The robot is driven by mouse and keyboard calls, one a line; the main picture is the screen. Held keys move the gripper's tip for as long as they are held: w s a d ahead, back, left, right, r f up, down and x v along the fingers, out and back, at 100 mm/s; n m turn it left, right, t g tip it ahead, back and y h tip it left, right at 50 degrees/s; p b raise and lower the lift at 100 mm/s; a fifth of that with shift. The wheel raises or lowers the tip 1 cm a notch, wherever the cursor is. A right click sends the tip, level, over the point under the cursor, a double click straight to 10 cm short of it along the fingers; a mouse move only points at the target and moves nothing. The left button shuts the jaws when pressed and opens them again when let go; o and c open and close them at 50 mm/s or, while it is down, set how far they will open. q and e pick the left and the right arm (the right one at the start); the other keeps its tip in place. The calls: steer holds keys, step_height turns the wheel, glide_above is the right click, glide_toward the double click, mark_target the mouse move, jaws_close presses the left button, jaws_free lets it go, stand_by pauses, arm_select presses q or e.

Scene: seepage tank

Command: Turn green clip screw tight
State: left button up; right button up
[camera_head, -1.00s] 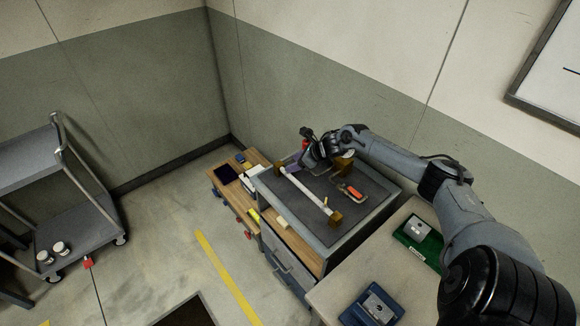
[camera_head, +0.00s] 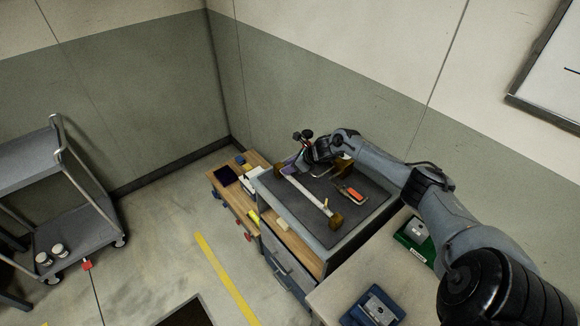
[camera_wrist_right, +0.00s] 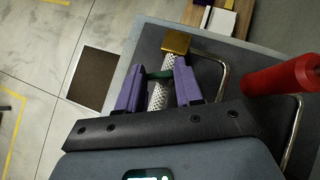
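My right gripper (camera_head: 293,165) is over the far left end of a white tube (camera_head: 308,194) lying across the grey bench top. In the right wrist view, its two purple fingers (camera_wrist_right: 160,76) are apart, one on each side of the perforated tube (camera_wrist_right: 158,97). A dark green clip part (camera_wrist_right: 160,74) shows between the fingertips, across the tube. I cannot tell whether the fingers touch it. A brass block (camera_wrist_right: 176,42) holds the tube's end just beyond. The clip is too small to make out in the head view. My left gripper is out of view.
A clamp with an orange-red handle (camera_head: 354,194) lies on the bench top; a red handle (camera_wrist_right: 283,78) is close right of the fingers. A wooden shelf (camera_head: 228,190) with small items adjoins the left side. A cart (camera_head: 60,190) stands far left.

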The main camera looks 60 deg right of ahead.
steer(key=c, duration=0.5)
